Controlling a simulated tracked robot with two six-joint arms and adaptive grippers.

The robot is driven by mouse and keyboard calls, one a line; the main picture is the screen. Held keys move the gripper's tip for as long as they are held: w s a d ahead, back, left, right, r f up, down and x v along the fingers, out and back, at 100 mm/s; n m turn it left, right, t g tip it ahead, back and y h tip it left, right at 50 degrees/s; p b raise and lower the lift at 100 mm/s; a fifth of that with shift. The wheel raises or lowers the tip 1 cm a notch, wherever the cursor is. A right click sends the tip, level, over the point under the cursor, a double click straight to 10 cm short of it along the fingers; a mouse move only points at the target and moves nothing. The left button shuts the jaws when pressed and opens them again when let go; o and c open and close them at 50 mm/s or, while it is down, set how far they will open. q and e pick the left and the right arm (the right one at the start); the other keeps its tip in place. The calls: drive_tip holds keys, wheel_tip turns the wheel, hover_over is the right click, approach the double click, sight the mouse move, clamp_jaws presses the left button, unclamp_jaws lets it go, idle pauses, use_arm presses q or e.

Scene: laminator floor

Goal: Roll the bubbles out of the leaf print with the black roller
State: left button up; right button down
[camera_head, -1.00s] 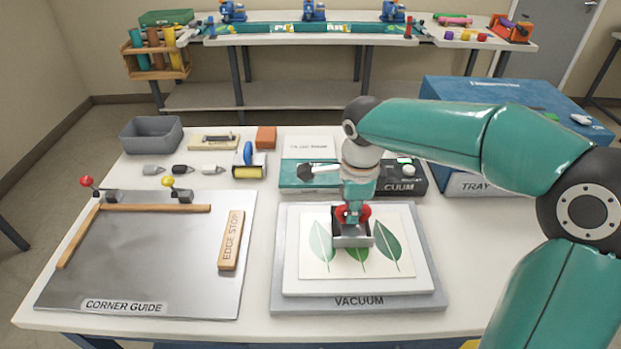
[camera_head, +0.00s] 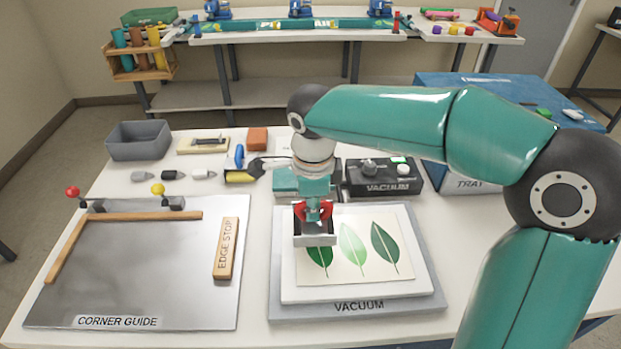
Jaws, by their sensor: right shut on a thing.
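The leaf print (camera_head: 375,277) is a cream sheet with three green leaves on a white board (camera_head: 415,285), which lies on the grey plate labelled VACUUM (camera_head: 360,306). The middle leaf looks paler than the right one. I cannot make out single bubbles. The tool covers the top of the left leaf. I cannot tell whether it touches the sheet. My left gripper is not in view.
A blue-handled roller with a yellow drum (camera_head: 240,176) lies behind the plate. The black VACUUM box (camera_head: 384,178) stands behind the print. A metal CORNER GUIDE board (camera_head: 145,275) with a wooden EDGE STOP (camera_head: 226,248) is at left. A blue tray box (camera_head: 465,90) is at back right.

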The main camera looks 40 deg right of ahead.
drive_tip(key=shift+s+r, duration=0.1)
drive_tip(key=shift+r, duration=0.6)
drive_tip(key=shift+w+r+p, duration=0.2)
drive_tip(key=shift+r+p, duration=0.85)
drive_tip(key=shift+p, duration=0.05)
drive_tip(key=shift+s+r+p, duration=0.1)
drive_tip(key=shift+r+p, duration=0.7)
drive_tip(key=shift+r, duration=0.25)
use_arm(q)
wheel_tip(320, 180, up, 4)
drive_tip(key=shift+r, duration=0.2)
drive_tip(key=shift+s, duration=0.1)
